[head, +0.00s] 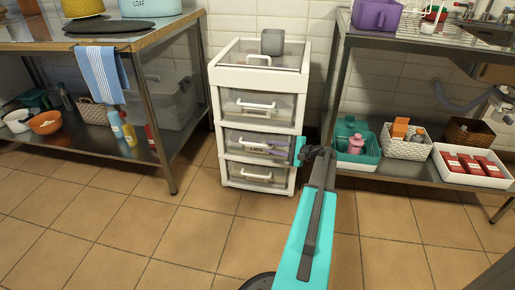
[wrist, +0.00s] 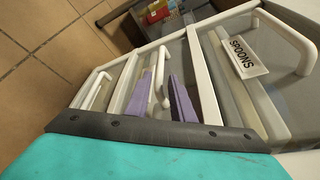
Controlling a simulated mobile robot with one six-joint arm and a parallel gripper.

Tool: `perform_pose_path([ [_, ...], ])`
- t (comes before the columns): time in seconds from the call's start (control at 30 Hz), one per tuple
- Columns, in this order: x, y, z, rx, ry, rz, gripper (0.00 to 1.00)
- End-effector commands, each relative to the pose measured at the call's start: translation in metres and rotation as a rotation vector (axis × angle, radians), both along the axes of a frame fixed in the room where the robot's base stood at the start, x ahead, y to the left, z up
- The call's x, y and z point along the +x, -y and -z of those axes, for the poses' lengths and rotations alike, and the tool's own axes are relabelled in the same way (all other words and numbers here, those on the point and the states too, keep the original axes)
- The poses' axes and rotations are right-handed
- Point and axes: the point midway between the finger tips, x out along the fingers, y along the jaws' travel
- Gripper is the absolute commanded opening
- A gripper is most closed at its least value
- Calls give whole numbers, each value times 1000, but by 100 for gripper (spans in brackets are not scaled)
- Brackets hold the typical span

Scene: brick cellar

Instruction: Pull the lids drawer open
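The white drawer unit (head: 214,100) stands between two steel tables, its three clear-fronted drawers all looking shut. In the wrist view the unit lies sideways, and the drawer at the right bears the label SPOONS (wrist: 248,56). The middle drawer (head: 233,138) has a white handle, also in the wrist view (wrist: 161,72). My gripper (wrist: 162,98) is open at this middle drawer, its two purple fingers apart on either side of the handle. I cannot tell whether they touch it. The bottom drawer's handle (wrist: 94,88) is left of the fingers.
The left table (head: 140,44) has a hanging striped towel (head: 101,74) and bins below. The right table's lower shelf holds a teal caddy (head: 357,143), a white basket (head: 404,147) and a white tray (head: 474,182). The tiled floor in front is clear.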

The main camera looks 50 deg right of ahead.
Motion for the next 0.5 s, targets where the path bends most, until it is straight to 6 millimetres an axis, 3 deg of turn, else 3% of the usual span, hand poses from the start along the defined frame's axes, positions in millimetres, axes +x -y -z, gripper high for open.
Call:
perform_pose_path([
  [0.5,66,-15,16,-1,2,-1,22],
])
